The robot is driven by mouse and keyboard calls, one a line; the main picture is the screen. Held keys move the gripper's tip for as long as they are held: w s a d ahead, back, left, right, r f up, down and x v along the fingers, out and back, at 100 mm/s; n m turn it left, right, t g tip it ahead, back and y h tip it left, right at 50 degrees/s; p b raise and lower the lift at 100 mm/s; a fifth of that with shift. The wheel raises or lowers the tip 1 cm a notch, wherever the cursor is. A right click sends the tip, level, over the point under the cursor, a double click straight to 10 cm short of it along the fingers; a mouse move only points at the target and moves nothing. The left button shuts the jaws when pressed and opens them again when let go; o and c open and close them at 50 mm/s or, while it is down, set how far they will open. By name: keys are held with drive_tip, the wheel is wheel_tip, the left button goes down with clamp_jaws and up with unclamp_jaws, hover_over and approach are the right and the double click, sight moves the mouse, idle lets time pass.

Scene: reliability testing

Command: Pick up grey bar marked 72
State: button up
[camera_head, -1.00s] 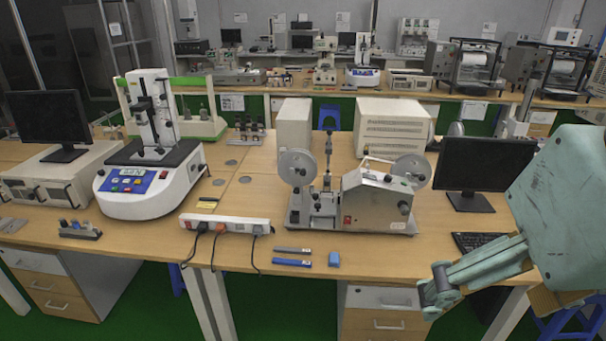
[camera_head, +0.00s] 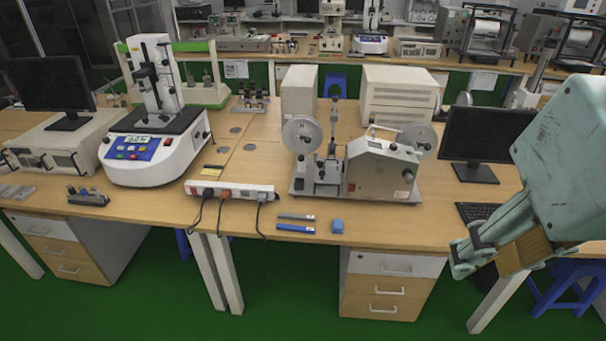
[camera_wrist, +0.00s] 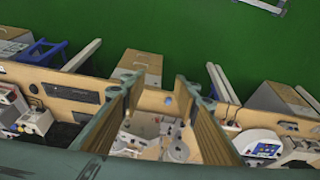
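A grey bar (camera_head: 296,217) lies flat near the front edge of the table in the head view. Its marking is too small to read. A blue bar (camera_head: 295,228) lies just in front of it, nearly parallel. My gripper (camera_head: 468,258) is at the right of the head view, in front of the table and well to the right of the bars. In the wrist view my gripper (camera_wrist: 157,88) has its two fingers wide apart with nothing held between them. I cannot make out the grey bar in the wrist view.
A small blue block (camera_head: 337,226) lies right of the bars. A white power strip (camera_head: 230,190) with hanging cables is behind and left. A machine with two reels (camera_head: 375,175) stands behind. A monitor (camera_head: 487,135) and keyboard (camera_head: 480,212) are at right. A blue stool (camera_head: 570,280) is below.

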drive_tip(key=w+a+r+n, duration=0.1)
drive_tip(key=w+r+n, duration=0.1)
drive_tip(key=w, duration=0.8)
drive_tip(key=n+g+p, duration=0.4)
drive_tip(key=n, duration=1.1)
hover_over(296, 215)
wheel_tip(296, 215, down, 40)
drive_tip(key=shift+s+f+b, duration=0.1)
drive_tip(key=shift+f+b, duration=0.1)
drive_tip(key=shift+b, duration=0.1)
drive_tip(key=shift+f, duration=4.15)
drive_tip(key=shift+f, duration=0.1)
